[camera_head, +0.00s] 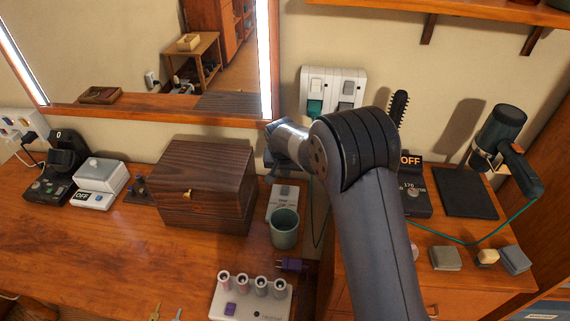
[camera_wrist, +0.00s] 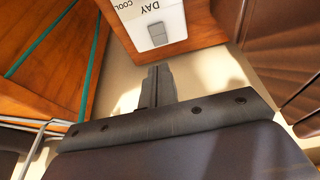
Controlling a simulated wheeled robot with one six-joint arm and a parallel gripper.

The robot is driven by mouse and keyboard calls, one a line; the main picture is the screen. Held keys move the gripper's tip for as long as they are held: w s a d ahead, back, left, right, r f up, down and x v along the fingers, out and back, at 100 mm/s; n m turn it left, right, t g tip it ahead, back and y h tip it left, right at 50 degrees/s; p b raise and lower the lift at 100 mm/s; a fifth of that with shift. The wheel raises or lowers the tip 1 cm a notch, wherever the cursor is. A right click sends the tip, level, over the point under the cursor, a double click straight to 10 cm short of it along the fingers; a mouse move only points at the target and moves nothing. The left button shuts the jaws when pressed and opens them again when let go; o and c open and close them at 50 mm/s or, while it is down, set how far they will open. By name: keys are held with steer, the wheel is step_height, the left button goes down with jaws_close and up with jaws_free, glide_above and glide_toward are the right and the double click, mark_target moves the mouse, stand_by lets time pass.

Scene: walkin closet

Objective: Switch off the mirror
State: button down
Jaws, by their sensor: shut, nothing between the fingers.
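The mirror (camera_head: 130,55) is on the back wall at the left in the head view. Bright light strips glow along its left and right sides. A white switch panel (camera_head: 282,206) with a grey rocker lies on the desk between the dark wooden box and the green cup. The wrist view shows the panel (camera_wrist: 172,18) with the words DAY and COOL and its grey rocker (camera_wrist: 158,34). My gripper (camera_wrist: 157,70) is shut and empty, its tips apart from the panel and just below the rocker in that picture. In the head view my arm's end largely hides the gripper.
The dark wooden box (camera_head: 205,185) stands left of the panel and the green cup (camera_head: 285,229) in front of it. A wall plate with switches (camera_head: 333,90) is above. A device reading OFF (camera_head: 411,161) and a hair dryer (camera_head: 499,135) are at the right.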

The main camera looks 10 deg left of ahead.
mark_target(287, 187)
steer(key=x, duration=0.2)
steer(key=p+x, duration=0.1)
steer(key=x, duration=0.4)
steer(key=shift+s+f+p, duration=0.3)
steer(key=shift+s+f, duration=0.05)
steer(key=shift+w+f+b, duration=0.1)
steer(key=shift+f+b, duration=0.4)
steer(key=shift+b, duration=0.55)
steer(key=shift+r+p, duration=0.35)
steer(key=shift+p, duration=0.05)
steer(key=shift+f, duration=0.1)
